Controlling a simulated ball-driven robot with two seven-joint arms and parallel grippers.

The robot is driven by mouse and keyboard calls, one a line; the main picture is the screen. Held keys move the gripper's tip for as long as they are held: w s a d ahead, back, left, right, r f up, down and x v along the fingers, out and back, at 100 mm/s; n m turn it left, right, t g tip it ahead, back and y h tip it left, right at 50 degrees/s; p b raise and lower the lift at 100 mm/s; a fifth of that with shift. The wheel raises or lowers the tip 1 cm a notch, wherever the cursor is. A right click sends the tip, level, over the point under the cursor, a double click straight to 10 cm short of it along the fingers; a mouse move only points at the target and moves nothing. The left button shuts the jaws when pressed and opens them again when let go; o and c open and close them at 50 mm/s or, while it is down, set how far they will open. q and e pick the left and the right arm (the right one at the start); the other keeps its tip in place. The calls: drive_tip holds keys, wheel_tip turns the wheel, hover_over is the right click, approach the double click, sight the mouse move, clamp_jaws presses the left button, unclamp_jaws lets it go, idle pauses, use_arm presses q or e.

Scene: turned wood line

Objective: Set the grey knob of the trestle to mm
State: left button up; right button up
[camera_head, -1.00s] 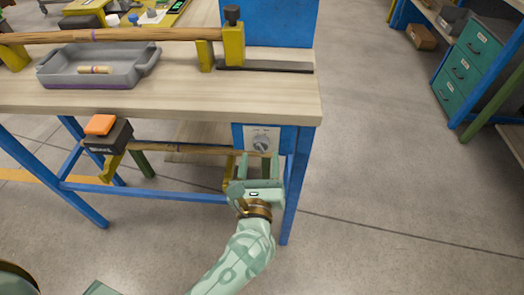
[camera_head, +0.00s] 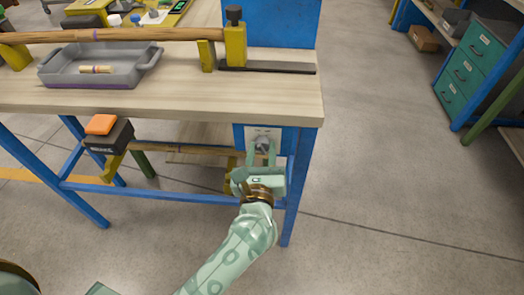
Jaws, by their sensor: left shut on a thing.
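The grey knob (camera_head: 263,143) sits on a pale plate (camera_head: 252,133) on the blue panel below the right end of the trestle's wooden top. My left gripper (camera_head: 262,152) reaches up to it from below, with its two fingers on either side of the knob. The gripper is shut on the knob. The fingers hide part of the knob and plate, and I cannot read the markings or the pointer. My right gripper is not in view.
The wooden top (camera_head: 180,95) juts out above the panel. A grey tray (camera_head: 60,80) with a small turned piece stands on it. A dark box with an orange top (camera_head: 101,125) is lower left. Floor to the right is clear up to green drawers (camera_head: 468,65).

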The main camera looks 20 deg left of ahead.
use_arm(q)
drive_tip(key=shift+r+m+p, duration=0.1)
drive_tip(key=shift+m+p, duration=0.2)
drive_tip(key=shift+p, duration=0.1)
drive_tip(key=shift+r+m+p, duration=0.1)
drive_tip(key=shift+m+p, duration=0.2)
drive_tip(key=shift+m, duration=0.1)
drive_tip(key=shift+m+p, duration=0.7)
drive_tip(key=m+p, duration=0.3)
drive_tip(key=shift+a+m, duration=0.1)
drive_tip(key=shift+m, duration=0.3)
drive_tip(key=shift+m+p, duration=0.8)
drive_tip(key=shift+m, duration=0.3)
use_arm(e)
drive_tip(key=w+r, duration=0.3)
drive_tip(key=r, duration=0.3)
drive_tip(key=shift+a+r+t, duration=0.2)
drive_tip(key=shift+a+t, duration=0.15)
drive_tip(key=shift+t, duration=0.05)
use_arm(q)
drive_tip(key=shift+s+f, duration=0.1)
drive_tip(key=shift+f, duration=0.15)
drive_tip(key=o, duration=1)
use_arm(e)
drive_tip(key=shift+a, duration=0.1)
